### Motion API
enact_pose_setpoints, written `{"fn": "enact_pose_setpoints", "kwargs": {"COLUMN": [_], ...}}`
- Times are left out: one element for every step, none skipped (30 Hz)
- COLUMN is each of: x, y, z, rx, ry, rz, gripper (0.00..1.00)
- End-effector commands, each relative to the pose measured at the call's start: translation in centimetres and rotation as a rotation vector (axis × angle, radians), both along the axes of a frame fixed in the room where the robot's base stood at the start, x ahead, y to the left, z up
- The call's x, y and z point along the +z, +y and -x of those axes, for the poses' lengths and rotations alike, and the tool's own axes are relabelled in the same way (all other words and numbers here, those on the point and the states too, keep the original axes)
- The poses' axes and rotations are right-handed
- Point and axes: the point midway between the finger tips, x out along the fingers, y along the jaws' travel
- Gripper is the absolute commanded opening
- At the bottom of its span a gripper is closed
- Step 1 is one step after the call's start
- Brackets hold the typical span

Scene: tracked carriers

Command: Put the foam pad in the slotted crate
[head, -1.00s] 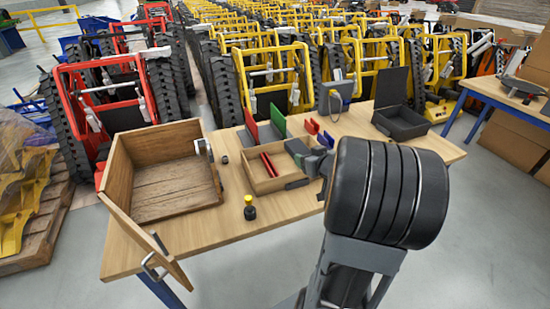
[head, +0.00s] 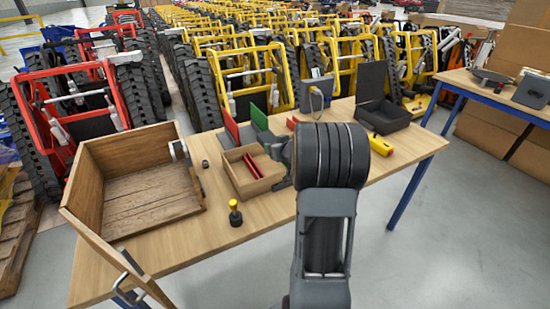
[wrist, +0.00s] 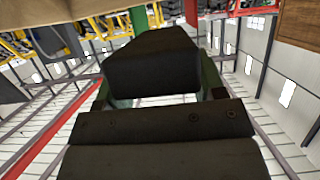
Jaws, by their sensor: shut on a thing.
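In the wrist view a dark, block-like foam pad (wrist: 165,58) sits between the fingers of my gripper (wrist: 157,88), which is shut on it. In the head view my dark rounded wrist hides most of the gripper and the pad. The small wooden box with red strips inside, apparently the slotted crate (head: 236,182), stands mid-table. My gripper end is just right of it in the picture; I cannot tell its height or whether it touches the crate.
A large open wooden box (head: 82,195) takes the table's left end, its flap hanging at the front. A yellow-topped dark knob (head: 235,214) stands before the crate. Red and green panels (head: 259,117) rise behind it. An open black case (head: 385,115) and a yellow-red item (head: 381,145) are right.

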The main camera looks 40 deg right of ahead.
Motion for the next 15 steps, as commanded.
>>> {"fn": "enact_pose_setpoints", "kwargs": {"x": [-0.2,-0.3,-0.4,-0.5,-0.6,-0.8,-1.1,-1.4,-2.0,-2.4,-2.9,-3.5,-3.9,-4.1,-4.3], "y": [0.0,0.0,0.0,0.0,0.0,-0.1,-0.1,-0.1,-0.1,-0.1,-0.1,-0.1,-0.1,-0.1,-0.1], "z": [-0.1,-0.2,-0.3,-0.3,-0.4,-0.6,-0.8,-1.0,-1.1,-1.0,-1.0,-1.0,-1.0,-1.0,-1.0], "rx": [0.0,0.0,0.0,0.0,0.0,0.0,0.0,-0.001,-0.001,-0.001,-0.001,-0.001,-0.001,-0.002,-0.002], "ry": [0.001,0.001,0.001,0.001,0.001,0.0,0.0,0.001,0.003,0.003,0.002,0.002,0.003,0.002,0.001], "rz": [0.0,0.0,0.0,0.0,0.0,0.0,-0.001,-0.002,-0.002,-0.002,-0.003,-0.002,-0.002,-0.003,-0.002], "gripper": [0.41,0.41,0.41,0.41,0.41,0.41,0.41,0.41,0.41,0.41,0.41,0.41,0.41,0.41,0.41]}}
